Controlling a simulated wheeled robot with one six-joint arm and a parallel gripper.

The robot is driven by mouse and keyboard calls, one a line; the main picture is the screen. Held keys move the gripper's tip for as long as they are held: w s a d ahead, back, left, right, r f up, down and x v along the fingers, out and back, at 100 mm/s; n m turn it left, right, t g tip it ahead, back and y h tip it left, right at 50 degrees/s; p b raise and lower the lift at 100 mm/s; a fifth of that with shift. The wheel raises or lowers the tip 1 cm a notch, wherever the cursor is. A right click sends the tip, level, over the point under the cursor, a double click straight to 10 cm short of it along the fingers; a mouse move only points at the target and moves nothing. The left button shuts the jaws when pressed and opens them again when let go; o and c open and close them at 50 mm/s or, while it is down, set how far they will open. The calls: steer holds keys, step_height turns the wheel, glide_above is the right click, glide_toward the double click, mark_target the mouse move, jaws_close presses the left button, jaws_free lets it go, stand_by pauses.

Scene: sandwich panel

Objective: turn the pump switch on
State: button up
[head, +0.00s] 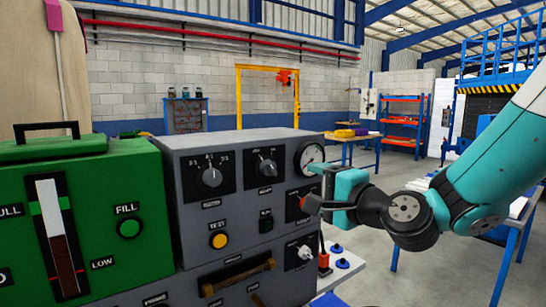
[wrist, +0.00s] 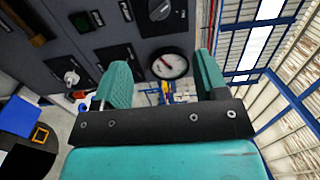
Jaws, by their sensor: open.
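The grey control panel (head: 185,270) carries several controls, and their labels are too small to read surely. A black switch plate (head: 294,206) sits below the round gauge (head: 311,158); a small red-tipped part shows on it, but my gripper partly hides it. This plate shows in the wrist view (wrist: 115,54), partly behind the left finger. I cannot tell the switch's position or whether it is the pump switch. A small green-black rocker (head: 266,221) sits to its left. My gripper (head: 318,188) is open and empty beside the panel's right edge; its teal fingers show in the wrist view (wrist: 163,82).
Two rotary knobs (head: 212,177) (head: 267,168), a yellow button (head: 219,240), a white knob (head: 305,253) and a drawer-like handle (head: 237,276) are on the panel. A green box (head: 125,190) stands left. Open floor lies to the right, with a blue-legged table (head: 516,245).

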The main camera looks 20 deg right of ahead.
mark_target(274, 170)
steer(key=p+x, duration=0.9)
steer(key=x, duration=0.5)
steer(key=shift+d+r+p, duration=0.1)
steer(key=shift+r+p, duration=0.05)
steer(key=shift+p, duration=0.2)
steer(key=shift+w, duration=0.7)
steer(key=c, duration=0.9)
